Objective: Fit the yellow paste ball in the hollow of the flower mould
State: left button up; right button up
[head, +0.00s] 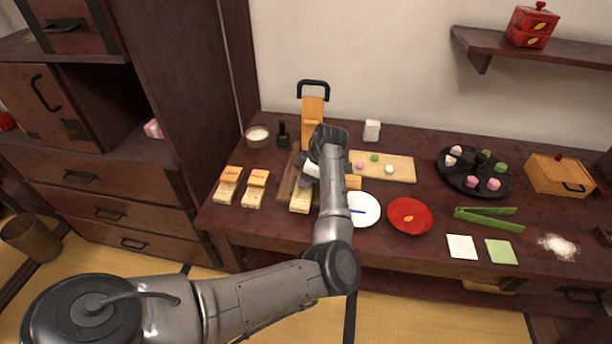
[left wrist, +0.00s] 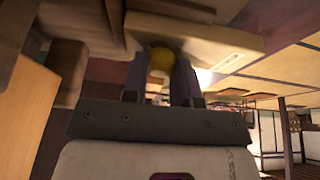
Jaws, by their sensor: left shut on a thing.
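In the left wrist view the yellow paste ball (left wrist: 160,62) sits between the two dark fingers of my left gripper (left wrist: 160,80), which is shut on it. A pale wooden block (left wrist: 215,38) lies just beyond the ball; I cannot tell whether they touch. In the head view my left gripper (head: 303,183) is low over the wooden rack, and the ball is hidden there. A pale wooden mould (head: 300,203) shows just below the gripper. Two more wooden moulds, one at left (head: 228,187) and one beside it (head: 255,190), lie on the table. No flower hollow is visible. My right gripper is out of view.
A board (head: 400,172) with small coloured balls, a white plate (head: 366,217) and a red dish (head: 410,216) lie to the right. A bowl (head: 257,136) and dark bottle (head: 283,135) stand behind.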

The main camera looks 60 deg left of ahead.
pick_arm(q)
jog(key=o, duration=1)
jog(key=shift+c, duration=0.2)
jog(key=shift+r+p, duration=0.55)
jog(key=shift+p, duration=0.05)
notch_tip(320, 180, up, 4)
jog(key=p, duration=0.4)
jog(key=shift+r+p, duration=1)
jog(key=shift+p, duration=0.35)
